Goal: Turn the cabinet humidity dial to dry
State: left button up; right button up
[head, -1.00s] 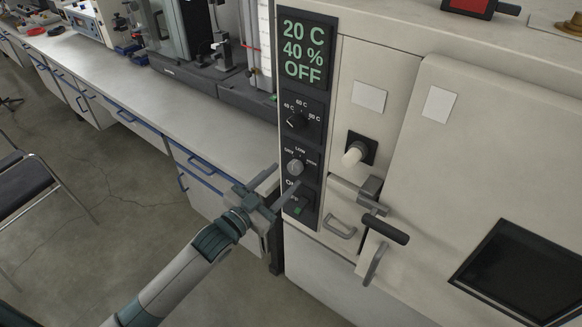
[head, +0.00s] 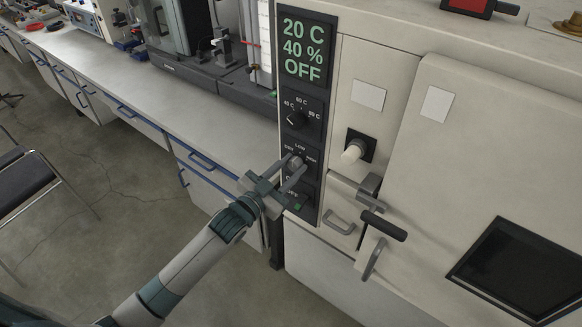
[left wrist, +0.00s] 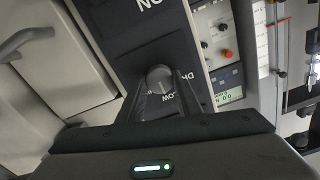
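The humidity dial (head: 296,162) is a small round grey knob on the cabinet's dark control panel (head: 309,150). A label at its top reads LOW, with smaller labels to either side. My left gripper (head: 293,166) is at the dial and partly covers it. In the left wrist view the dial (left wrist: 159,79) sits between the two fingertips of my left gripper (left wrist: 159,88), which are apart with a narrow gap on each side. I cannot tell which label the dial points at. My right gripper is not in view.
The display (head: 305,50) reads 20 C, 40 %, OFF. A temperature dial (head: 296,120) is above the humidity dial, and a switch with a green part (head: 299,206) is below. A pale knob (head: 353,151) and a door handle (head: 384,226) stick out to the right.

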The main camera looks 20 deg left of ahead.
pick_arm(q)
jog(key=shift+n, duration=0.4)
jog(key=shift+n+p, duration=0.65)
jog(key=shift+n, duration=0.25)
jog(key=n+p, duration=0.1)
jog(key=n, duration=0.2)
jog(key=shift+a+n, duration=0.1)
jog(key=shift+n, duration=0.2)
jog(key=n+p, duration=0.1)
jog(key=n, duration=0.3)
jog(key=shift+f+n, duration=0.1)
jog(key=shift+n, duration=0.8)
jog(key=o, duration=1)
jog(key=shift+o, duration=0.2)
jog(key=shift+a, duration=0.1)
